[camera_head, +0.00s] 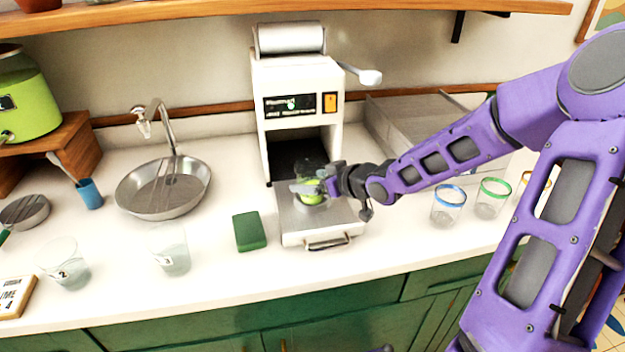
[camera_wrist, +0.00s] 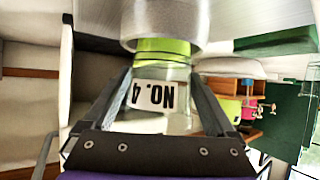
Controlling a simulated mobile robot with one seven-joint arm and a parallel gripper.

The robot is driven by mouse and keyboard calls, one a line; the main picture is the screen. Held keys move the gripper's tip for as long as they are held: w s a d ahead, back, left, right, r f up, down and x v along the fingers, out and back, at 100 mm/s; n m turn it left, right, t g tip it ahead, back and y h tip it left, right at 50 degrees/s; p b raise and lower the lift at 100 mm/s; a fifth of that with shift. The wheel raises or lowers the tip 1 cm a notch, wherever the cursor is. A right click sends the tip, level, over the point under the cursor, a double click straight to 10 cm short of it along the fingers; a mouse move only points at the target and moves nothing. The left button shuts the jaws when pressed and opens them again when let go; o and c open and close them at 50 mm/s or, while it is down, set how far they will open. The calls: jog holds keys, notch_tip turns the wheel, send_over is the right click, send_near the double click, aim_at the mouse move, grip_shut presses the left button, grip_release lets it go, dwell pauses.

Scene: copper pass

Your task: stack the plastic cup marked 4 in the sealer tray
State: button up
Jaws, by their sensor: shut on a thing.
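The clear plastic cup (camera_head: 308,171) has bright green contents in its lower part. In the wrist view the cup (camera_wrist: 178,122) bears a white label reading "NO. 4", seen upside down. My gripper (camera_head: 318,187) is shut on the cup, with one finger on each side; the fingers also show in the wrist view (camera_wrist: 162,88). The sealer tray (camera_head: 290,226) is pulled out of the white sealer (camera_head: 293,77). The cup is upright at the tray's grey round holder (camera_wrist: 160,22). Its lower end is hidden by the holder; I cannot tell whether it is fully seated.
A green sponge (camera_head: 249,232) lies left of the tray. Two clear cups, one marked 2 (camera_head: 65,265) and another (camera_head: 170,250), stand farther left. Several colour-rimmed glasses, including a blue-rimmed one (camera_head: 448,204), stand at right. A round sink (camera_head: 160,190) is behind left.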

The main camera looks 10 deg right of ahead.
jog(key=shift+f, duration=0.3)
jog(key=o, duration=1.2)
jog(key=shift+r, duration=0.6)
jog(key=shift+s+d, duration=0.25)
jog(key=shift+v, duration=5.6)
